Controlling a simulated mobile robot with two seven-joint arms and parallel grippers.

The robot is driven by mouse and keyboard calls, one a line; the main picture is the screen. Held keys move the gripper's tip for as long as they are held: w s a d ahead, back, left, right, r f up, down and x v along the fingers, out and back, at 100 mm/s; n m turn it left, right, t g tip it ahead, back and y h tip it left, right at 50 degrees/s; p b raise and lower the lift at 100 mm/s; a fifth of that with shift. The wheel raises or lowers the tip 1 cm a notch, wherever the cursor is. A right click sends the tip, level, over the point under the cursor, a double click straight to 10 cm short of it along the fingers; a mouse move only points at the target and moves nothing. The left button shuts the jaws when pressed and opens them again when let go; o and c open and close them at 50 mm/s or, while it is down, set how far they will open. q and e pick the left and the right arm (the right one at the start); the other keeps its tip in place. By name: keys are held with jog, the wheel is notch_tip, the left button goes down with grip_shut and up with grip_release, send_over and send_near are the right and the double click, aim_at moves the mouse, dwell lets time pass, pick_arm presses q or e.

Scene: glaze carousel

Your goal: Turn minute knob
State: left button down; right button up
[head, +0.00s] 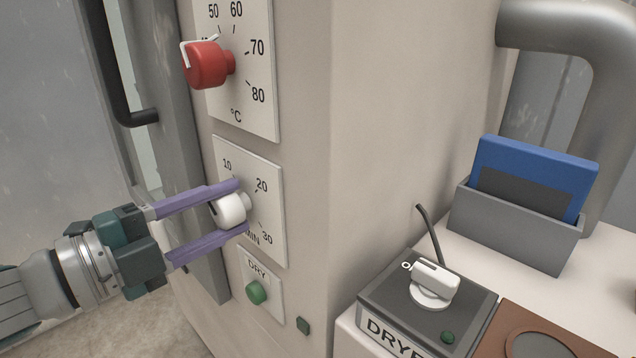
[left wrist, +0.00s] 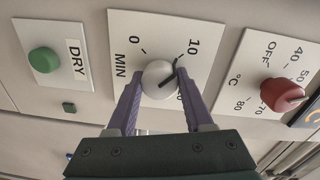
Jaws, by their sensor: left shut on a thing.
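The white minute knob (head: 232,209) sits on the MIN dial plate (head: 262,175), below the red temperature knob. It also shows in the left wrist view (left wrist: 158,80), with a dark pointer line directed toward the side of the 10 mark. My left gripper (head: 242,208) has its purple fingers on either side of the knob, shut on it. In the left wrist view its fingertips (left wrist: 159,84) reach both sides of the knob. The fingers hide part of the scale. My right gripper is in neither view.
The red temperature knob (head: 206,65) sticks out above. A green DRY button (head: 256,292) is below. A dark vertical door handle (head: 122,90) is at the left. At the right stand a dryer switch box (head: 385,290) and a grey holder (head: 500,228) with a blue folder (head: 535,168).

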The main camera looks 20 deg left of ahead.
pick_arm(q)
jog(key=shift+m, duration=0.3)
jog(key=shift+c, duration=1.4)
grip_release()
jog(key=v, duration=1)
